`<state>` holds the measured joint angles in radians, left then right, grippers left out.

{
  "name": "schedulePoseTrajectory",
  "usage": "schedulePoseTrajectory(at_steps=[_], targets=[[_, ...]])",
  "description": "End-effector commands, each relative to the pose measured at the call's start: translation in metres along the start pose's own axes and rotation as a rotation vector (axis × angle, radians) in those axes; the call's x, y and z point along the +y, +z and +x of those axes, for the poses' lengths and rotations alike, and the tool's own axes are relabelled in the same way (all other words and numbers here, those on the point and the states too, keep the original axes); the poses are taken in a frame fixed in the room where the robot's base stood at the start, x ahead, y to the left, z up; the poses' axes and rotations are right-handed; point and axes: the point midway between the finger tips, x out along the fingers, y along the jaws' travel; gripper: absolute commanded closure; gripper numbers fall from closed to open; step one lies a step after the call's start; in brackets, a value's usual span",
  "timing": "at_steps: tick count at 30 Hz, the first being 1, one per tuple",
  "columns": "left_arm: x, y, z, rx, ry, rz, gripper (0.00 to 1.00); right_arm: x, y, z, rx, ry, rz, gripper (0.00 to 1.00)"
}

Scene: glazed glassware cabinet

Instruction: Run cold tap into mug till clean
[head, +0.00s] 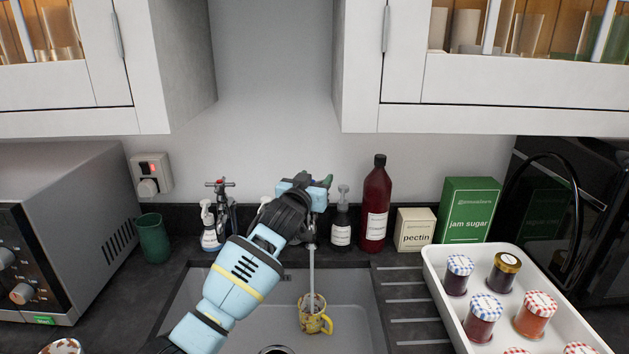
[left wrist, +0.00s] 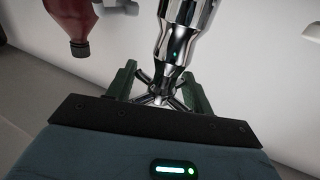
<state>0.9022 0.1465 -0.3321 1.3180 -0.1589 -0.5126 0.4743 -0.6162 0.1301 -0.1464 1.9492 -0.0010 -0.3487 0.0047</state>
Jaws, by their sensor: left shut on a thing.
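The mug (head: 314,322) is yellow with brown and pale patches and stands in the sink (head: 350,322). A thin stream of water (head: 312,270) falls into it. My left gripper (head: 320,187) is at the tap above the sink, and my arm hides most of that tap in the head view. In the left wrist view the chrome tap (left wrist: 180,35) and its cross handle (left wrist: 157,91) show, with my left gripper (left wrist: 158,88) shut on the handle. A second tap with a red-marked cross handle (head: 219,184) stands to the left. My right gripper is out of view.
Behind the sink stand a spray bottle (head: 209,228), a pump bottle (head: 341,222) and a dark red bottle (head: 375,208). A green cup (head: 153,238) and a microwave (head: 70,230) are left. A white tray (head: 437,284) of jars is right. Cabinets (head: 170,60) hang above.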

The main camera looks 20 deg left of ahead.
Motion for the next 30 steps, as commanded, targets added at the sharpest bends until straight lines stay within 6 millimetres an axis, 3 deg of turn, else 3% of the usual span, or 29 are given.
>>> schedulePoseTrajectory(at_steps=[8,9,12,23,30], targets=[[0.001,-0.004,0.000,0.006,0.002,0.000,0.71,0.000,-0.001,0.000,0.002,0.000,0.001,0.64],[0.001,-0.004,0.000,0.006,0.002,0.000,0.43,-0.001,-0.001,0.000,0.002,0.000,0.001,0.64],[0.001,-0.003,0.000,0.004,0.001,0.000,0.30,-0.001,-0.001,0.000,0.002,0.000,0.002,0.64],[0.000,0.000,-0.002,0.000,0.000,0.001,0.30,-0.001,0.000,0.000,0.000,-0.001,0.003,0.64],[-0.001,0.001,-0.020,-0.001,0.000,0.000,0.30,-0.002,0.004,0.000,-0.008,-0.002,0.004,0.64]])
